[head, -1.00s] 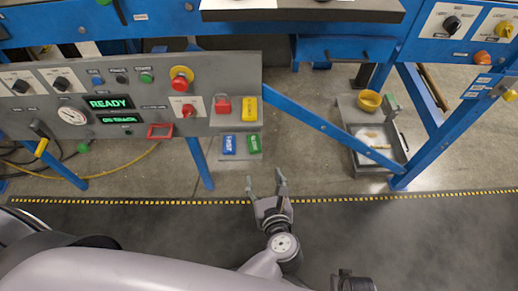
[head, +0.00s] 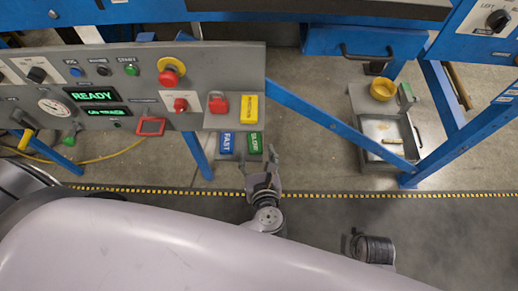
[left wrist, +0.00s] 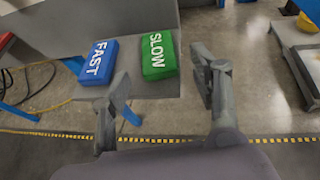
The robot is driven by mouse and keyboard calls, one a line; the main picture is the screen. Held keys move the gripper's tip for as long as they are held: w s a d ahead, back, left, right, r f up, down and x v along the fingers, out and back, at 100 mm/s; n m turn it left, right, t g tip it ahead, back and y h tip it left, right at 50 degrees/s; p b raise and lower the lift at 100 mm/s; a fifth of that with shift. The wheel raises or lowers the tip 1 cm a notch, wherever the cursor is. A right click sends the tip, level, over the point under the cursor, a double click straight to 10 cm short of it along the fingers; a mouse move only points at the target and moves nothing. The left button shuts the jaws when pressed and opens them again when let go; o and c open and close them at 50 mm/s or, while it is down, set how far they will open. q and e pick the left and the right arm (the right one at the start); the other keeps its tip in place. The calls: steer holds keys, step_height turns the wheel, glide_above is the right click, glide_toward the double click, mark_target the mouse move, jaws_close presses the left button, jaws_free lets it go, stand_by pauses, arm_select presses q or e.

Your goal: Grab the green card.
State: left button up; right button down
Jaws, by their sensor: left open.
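The green card (head: 255,142), marked SLOW, lies on a small grey shelf below the control panel, to the right of the blue FAST card (head: 227,143). In the left wrist view the green card (left wrist: 158,55) lies flat, ahead of and between the fingers, with the blue card (left wrist: 97,60) beside it on the left. My left gripper (head: 259,165) is open and empty, just in front of the shelf. In the left wrist view its fingers (left wrist: 155,103) are spread apart and do not touch the green card.
The grey control panel (head: 150,75) with knobs and buttons stands above the shelf. A blue diagonal beam (head: 325,125) runs right of the shelf. A grey tray (head: 373,130) and yellow bowl (head: 383,89) stand farther right.

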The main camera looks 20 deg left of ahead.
arm_select(q)
steer(key=shift+c, duration=0.2)
steer(key=c, duration=1.1)
steer(key=o, duration=1.1)
steer(key=v, duration=1.2)
